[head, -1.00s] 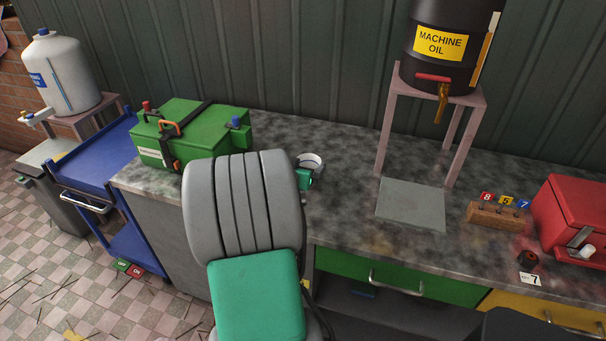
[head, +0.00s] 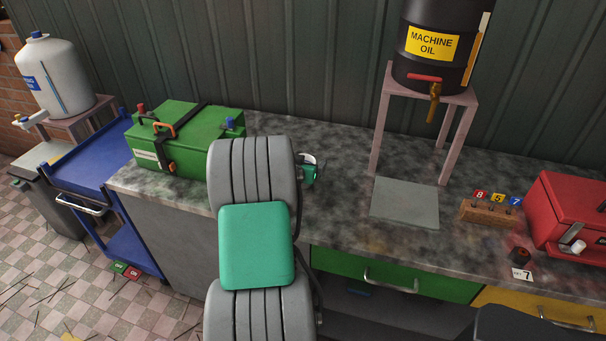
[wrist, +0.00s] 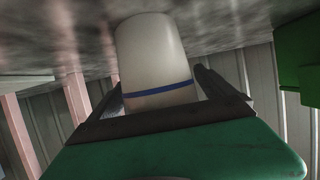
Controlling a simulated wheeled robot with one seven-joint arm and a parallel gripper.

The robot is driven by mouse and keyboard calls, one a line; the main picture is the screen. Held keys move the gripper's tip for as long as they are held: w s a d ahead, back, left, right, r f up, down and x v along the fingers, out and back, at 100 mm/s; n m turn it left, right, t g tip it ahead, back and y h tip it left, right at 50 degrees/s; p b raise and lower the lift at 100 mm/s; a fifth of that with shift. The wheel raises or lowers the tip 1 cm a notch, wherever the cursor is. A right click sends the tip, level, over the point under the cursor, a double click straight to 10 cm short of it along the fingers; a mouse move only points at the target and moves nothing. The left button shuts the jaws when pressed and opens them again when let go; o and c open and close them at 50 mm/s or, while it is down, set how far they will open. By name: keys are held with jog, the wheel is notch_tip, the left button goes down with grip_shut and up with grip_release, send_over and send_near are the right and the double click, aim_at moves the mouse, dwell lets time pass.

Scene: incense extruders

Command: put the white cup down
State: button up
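The white cup (wrist: 155,50) has a blue band and fills the middle of the wrist view, which shows the scene upside down. My gripper (wrist: 160,88) has one dark finger along each side of the cup and seems shut on it. In the head view, the cup (head: 307,159) shows only as a pale rim behind my green gripper (head: 310,173), over the grey counter (head: 335,210). My arm hides part of this area. I cannot tell whether the cup's base touches the counter.
A green box (head: 185,135) stands left of the cup. To the right are a stand (head: 378,130) with a machine oil drum (head: 432,50), a flat grey plate (head: 405,202), a wooden block (head: 487,212) and a red box (head: 570,215). The counter between cup and plate is clear.

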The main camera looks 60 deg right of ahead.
jog(key=c, duration=1.5)
jog(key=shift+r, duration=0.15)
jog(key=shift+c, duration=1.2)
